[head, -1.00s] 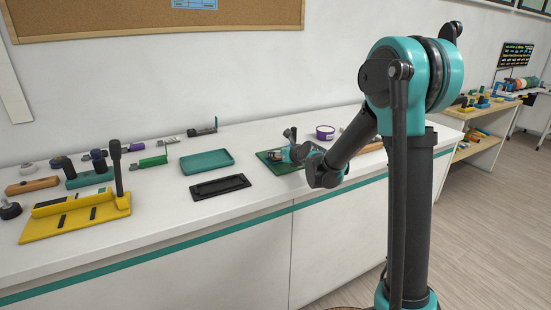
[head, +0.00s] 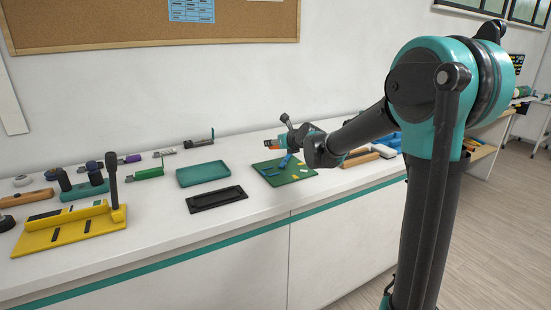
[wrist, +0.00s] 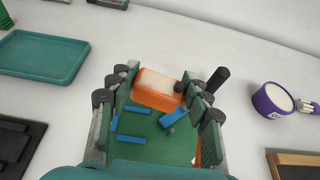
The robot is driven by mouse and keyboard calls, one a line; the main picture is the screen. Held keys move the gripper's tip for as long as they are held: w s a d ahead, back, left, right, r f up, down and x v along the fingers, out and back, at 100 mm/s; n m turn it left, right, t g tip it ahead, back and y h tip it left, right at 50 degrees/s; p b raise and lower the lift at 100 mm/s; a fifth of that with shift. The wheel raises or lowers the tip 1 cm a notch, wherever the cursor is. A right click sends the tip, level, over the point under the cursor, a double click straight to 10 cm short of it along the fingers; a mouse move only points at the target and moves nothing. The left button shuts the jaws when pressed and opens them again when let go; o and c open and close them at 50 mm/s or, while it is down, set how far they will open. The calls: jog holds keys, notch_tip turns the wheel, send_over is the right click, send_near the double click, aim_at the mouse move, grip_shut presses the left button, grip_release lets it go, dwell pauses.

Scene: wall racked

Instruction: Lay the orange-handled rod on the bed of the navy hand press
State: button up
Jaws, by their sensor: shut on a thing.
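My gripper (wrist: 160,100) is shut on an orange block-like part with a pale top (wrist: 158,87), which I take to be the handle of the orange-handled rod. It also shows in the head view (head: 274,144), above the green mat (head: 298,180). A dark, thick-ended piece (wrist: 217,78) sticks out beside the right finger; whether it belongs to the held thing I cannot tell. Blue bars (wrist: 132,140) lie on the mat below. I cannot pick out the navy hand press for sure; a blue thing (head: 391,141) is partly hidden behind my arm.
A teal tray (head: 203,174) and a black tray (head: 216,199) lie left of the mat. A yellow fixture with a dark upright lever (head: 114,188) stands at the left front. A purple tub (wrist: 272,100) stands right of my gripper.

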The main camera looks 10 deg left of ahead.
notch_tip(320, 180, up, 10)
jog(key=shift+r, duration=0.1)
jog(key=shift+a, duration=0.1)
